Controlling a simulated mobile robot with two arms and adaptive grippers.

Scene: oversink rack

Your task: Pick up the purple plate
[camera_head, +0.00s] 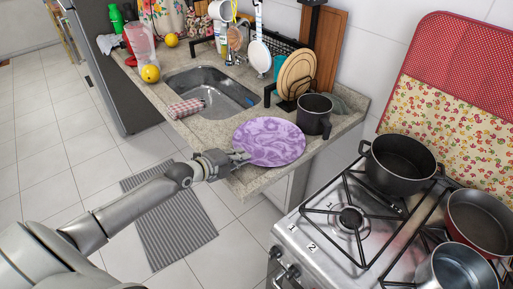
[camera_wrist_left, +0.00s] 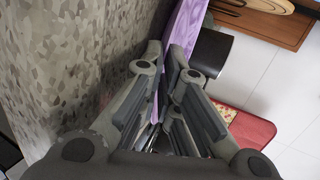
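The purple plate (camera_head: 272,141) has a swirled pattern and is at the front right corner of the counter, beside the black pot. My left gripper (camera_head: 243,157) is at the plate's left edge. In the left wrist view the plate (camera_wrist_left: 186,28) shows nearly edge-on, and its rim runs between the two fingers of my left gripper (camera_wrist_left: 165,58). The fingertips close in on the rim from both sides. I cannot tell whether the plate rests on the counter or is slightly raised. My right gripper is not in view.
The granite counter (camera_head: 213,134) holds a sink (camera_head: 207,92) with a rolled cloth. A black pot (camera_head: 314,113) and a rack with round wooden boards (camera_head: 296,73) stand behind the plate. A stove (camera_head: 350,218) with several pans is at right. The floor at left is open.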

